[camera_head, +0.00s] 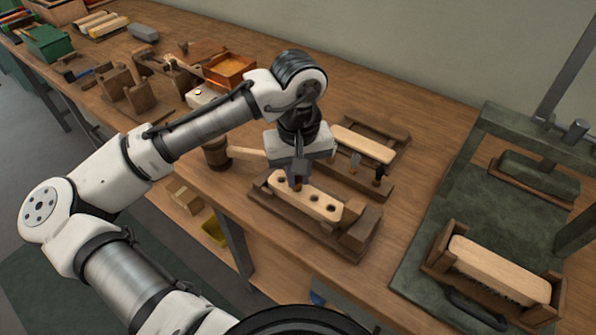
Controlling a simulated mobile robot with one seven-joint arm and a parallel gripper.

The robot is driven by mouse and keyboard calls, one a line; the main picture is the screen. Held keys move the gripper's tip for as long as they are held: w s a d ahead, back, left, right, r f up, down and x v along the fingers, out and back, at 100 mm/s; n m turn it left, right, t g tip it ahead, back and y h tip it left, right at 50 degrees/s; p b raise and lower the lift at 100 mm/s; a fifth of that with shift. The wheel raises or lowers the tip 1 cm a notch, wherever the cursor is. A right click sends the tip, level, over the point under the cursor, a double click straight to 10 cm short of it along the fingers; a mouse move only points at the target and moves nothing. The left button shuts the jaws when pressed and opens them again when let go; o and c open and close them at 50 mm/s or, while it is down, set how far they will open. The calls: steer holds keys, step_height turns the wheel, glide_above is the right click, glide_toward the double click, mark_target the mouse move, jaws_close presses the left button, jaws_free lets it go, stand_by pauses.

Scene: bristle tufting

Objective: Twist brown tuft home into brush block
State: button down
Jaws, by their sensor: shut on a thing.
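The brush block (328,209) is pale wood with a row of dark holes, lying in a dark wooden holder (340,240) near the bench's front edge. My gripper (298,182) points down over the block's left end and is shut. A small brown tuft (297,186) shows just below the fingers, at the block's left end. The fingers hide most of it, so I cannot tell how deep it sits in its hole. The holes to its right look empty.
Behind stands a dark rack with small upright pieces (378,175) and another pale block (362,144). A mallet (218,152) lies to the left. A green press (480,215) with a finished brush (500,268) takes up the right. Bare bench lies between rack and press.

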steer(key=shift+f, duration=0.3)
stand_by(0.6)
steer(key=c, duration=1)
jaws_free()
steer(key=shift+r, duration=0.2)
steer(key=shift+r+p, duration=3.4)
steer(key=shift+p, duration=0.1)
